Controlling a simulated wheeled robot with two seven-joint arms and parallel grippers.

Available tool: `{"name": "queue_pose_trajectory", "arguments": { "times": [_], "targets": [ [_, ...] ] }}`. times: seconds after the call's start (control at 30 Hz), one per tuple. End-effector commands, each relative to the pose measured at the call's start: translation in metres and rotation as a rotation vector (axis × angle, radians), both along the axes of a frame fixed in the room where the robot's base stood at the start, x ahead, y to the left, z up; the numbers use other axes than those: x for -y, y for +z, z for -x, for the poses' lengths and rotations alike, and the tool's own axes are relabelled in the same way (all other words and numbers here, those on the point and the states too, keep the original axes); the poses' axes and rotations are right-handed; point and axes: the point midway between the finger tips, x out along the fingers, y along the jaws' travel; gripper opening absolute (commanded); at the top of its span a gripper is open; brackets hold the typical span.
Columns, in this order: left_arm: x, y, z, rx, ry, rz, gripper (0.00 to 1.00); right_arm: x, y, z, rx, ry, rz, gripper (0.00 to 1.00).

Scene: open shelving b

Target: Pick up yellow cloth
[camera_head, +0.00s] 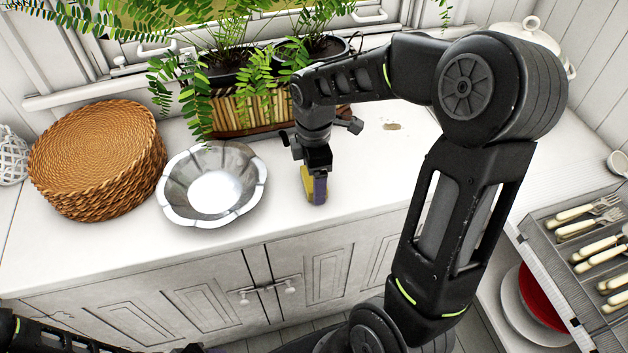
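The yellow cloth (307,181) shows only as a small yellow patch on the white counter (365,187), a little back from its front edge. My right gripper (316,190) points down at the same spot, with a purple finger beside and partly over the yellow patch. Most of the cloth is hidden, and whether the fingers are closed on it cannot be made out. My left arm lies low at the bottom left. Its gripper (212,349) is mostly cut off by the bottom edge.
A silver scalloped bowl (180,208) and stacked woven mats (95,150) stand left of my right gripper. A planter (240,110) with ferns stands behind it. A cutlery tray (553,259) is at right. The counter right of the gripper is mostly clear.

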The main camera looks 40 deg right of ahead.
Motion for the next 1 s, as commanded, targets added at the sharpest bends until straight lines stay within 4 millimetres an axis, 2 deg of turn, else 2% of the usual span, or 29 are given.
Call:
{"name": "queue_pose_trajectory", "arguments": {
  "times": [0.07,0.37,0.6,0.73,0.87,1.0],
  "targets": [
    [0.000,0.000,0.000,0.000,0.000,0.000,0.50,0.000,0.000,0.000,0.000,0.000,0.000,0.62],
    [0.000,0.000,0.000,0.000,0.000,0.000,0.50,0.000,0.000,0.000,0.000,0.000,0.000,0.37],
    [0.000,0.000,0.000,0.000,0.000,0.000,0.50,0.000,0.001,0.000,0.001,0.000,0.000,0.37],
    [0.000,0.000,0.000,0.000,0.000,0.000,0.50,0.000,0.008,-0.001,0.003,0.000,0.001,0.37],
    [0.000,0.001,0.000,0.000,0.000,0.000,0.50,0.000,0.027,-0.001,0.004,0.001,0.001,0.37],
    [0.000,0.001,0.000,0.000,0.000,0.000,0.50,0.000,0.054,-0.001,0.006,0.000,0.000,0.37]
  ]
}}
